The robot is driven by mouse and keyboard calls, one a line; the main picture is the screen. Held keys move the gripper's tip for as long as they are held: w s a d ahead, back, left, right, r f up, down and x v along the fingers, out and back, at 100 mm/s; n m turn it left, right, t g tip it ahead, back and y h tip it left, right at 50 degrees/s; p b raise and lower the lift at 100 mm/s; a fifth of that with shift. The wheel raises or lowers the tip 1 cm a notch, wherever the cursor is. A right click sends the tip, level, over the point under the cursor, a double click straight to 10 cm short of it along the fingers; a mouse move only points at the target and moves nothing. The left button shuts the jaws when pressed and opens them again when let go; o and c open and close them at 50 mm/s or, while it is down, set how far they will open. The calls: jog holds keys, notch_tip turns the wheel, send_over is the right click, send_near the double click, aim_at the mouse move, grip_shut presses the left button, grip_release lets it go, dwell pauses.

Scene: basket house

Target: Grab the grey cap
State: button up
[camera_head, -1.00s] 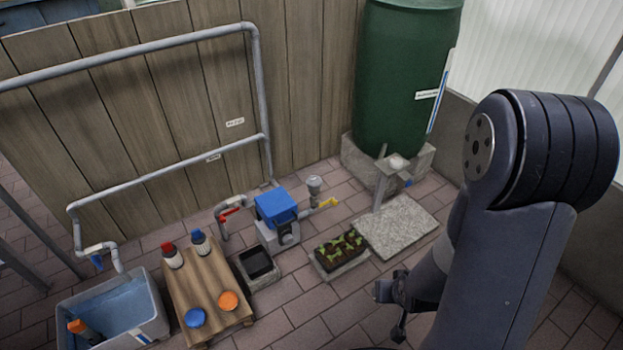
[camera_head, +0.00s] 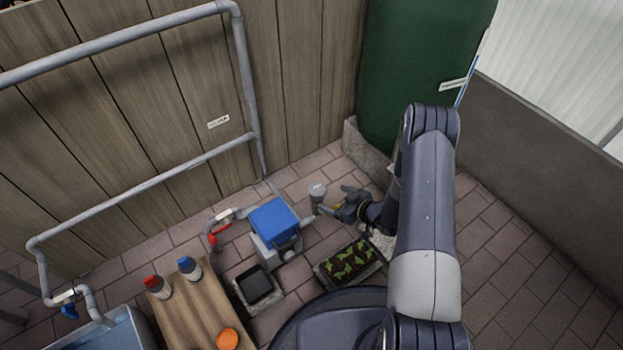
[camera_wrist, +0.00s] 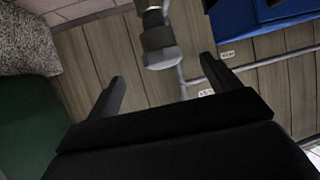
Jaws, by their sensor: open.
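The grey cap (camera_head: 317,189) sits on top of the pipe fitting just right of the blue pump box (camera_head: 273,219). My gripper (camera_head: 340,203) is right beside the cap, on its right, with its fingers pointing left toward it. In the wrist view the cap (camera_wrist: 160,57) shows ahead of my open gripper (camera_wrist: 166,72), between the lines of the two fingers. Nothing is held. I cannot tell whether a finger touches the cap.
A planter with seedlings (camera_head: 349,262) and a black-lined square basin (camera_head: 257,287) stand in front. A wooden table (camera_head: 203,306) with bottles is at the lower left. The green barrel (camera_head: 420,70) and plank fence (camera_head: 300,80) stand behind. Brick floor is clear at the right.

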aim_at(324, 195)
jog(key=b+x, duration=0.1)
jog(key=x, duration=0.4)
jog(key=shift+f+b, duration=0.1)
jog(key=shift+b, duration=0.25)
jog(key=shift+r+b+x, duration=0.2)
jog(key=shift+b+x, duration=0.5)
jog(key=shift+x, duration=0.75)
jog(key=shift+r+b+x, duration=0.2)
jog(key=shift+b+x, duration=0.45)
jog(key=shift+x, duration=0.8)
jog(key=shift+w+a, duration=0.1)
jog(key=shift+a, duration=0.05)
jog(key=shift+c, duration=0.2)
jog(key=c, duration=1)
